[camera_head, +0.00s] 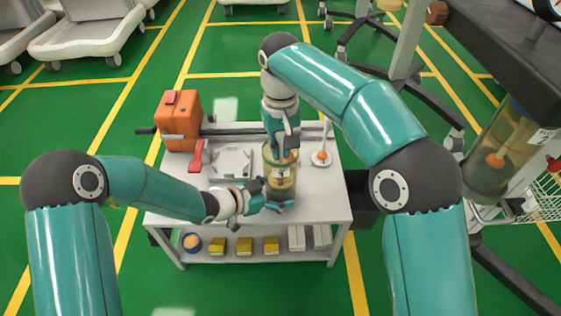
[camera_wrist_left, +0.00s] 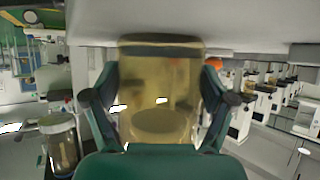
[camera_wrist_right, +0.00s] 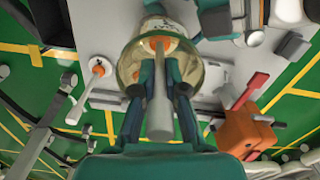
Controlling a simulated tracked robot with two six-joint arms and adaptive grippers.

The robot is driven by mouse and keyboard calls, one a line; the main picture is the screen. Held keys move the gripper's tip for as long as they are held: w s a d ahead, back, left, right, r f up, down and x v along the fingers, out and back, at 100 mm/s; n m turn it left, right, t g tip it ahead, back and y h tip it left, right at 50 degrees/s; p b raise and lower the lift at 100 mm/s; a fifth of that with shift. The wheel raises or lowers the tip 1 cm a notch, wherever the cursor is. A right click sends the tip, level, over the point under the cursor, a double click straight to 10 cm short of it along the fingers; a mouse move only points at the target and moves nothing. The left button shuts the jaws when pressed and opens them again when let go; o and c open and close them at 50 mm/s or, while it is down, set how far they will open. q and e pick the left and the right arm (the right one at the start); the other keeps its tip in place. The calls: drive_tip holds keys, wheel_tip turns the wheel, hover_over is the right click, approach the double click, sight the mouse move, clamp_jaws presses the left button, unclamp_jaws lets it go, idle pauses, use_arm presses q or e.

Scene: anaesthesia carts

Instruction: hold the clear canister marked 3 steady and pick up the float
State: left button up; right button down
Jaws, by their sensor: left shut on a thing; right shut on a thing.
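The clear canister (camera_head: 281,183) stands on the white table; its marking is not readable in the head view. My left gripper (camera_head: 262,196) is shut around its side. In the left wrist view the amber-tinted canister (camera_wrist_left: 160,90) fills the space between the fingers. My right gripper (camera_head: 284,146) points down at the canister's mouth. In the right wrist view it is shut on the pale stem of the float (camera_wrist_right: 160,110). The float's orange part (camera_wrist_right: 158,44) shows within the canister's round mouth. Whether the float touches the bottom cannot be told.
A white-stemmed piece with an orange centre (camera_head: 321,157) stands right of the canister. An orange case (camera_head: 180,120), a red tool (camera_head: 197,158) and a grey fixture (camera_head: 232,162) are on the left. Another canister (camera_head: 500,150) hangs at right.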

sight(279, 135)
drive_tip(key=shift+r, duration=1.4)
use_arm(q)
drive_tip(key=o, duration=0.7)
drive_tip(key=shift+a, duration=0.1)
